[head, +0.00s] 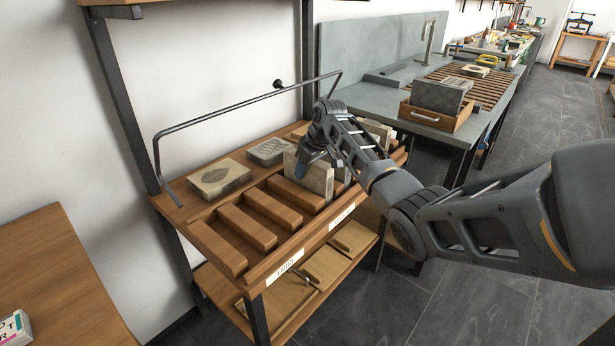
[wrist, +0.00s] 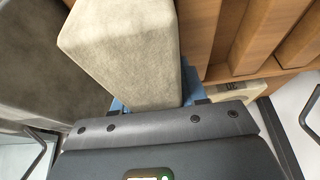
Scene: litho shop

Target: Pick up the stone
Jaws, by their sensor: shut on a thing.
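My gripper (head: 312,156) is at the slatted wooden rack, shut on an upright beige stone slab (head: 319,181). The slab stands among the rack's slats; I cannot tell whether its lower edge is touching the rack. In the wrist view the pale stone (wrist: 125,45) sits between the blue fingertips (wrist: 150,104), its plain faces filling the upper middle. Part of the slab is hidden by the gripper in the head view.
A stone with a dark oval picture (head: 219,178) and one with wavy lines (head: 268,151) lie flat behind the slats. Front slots (head: 245,226) are empty. A metal rail (head: 245,98) runs above the rack. A grey stone stands in a wooden tray (head: 428,115) on the sink bench.

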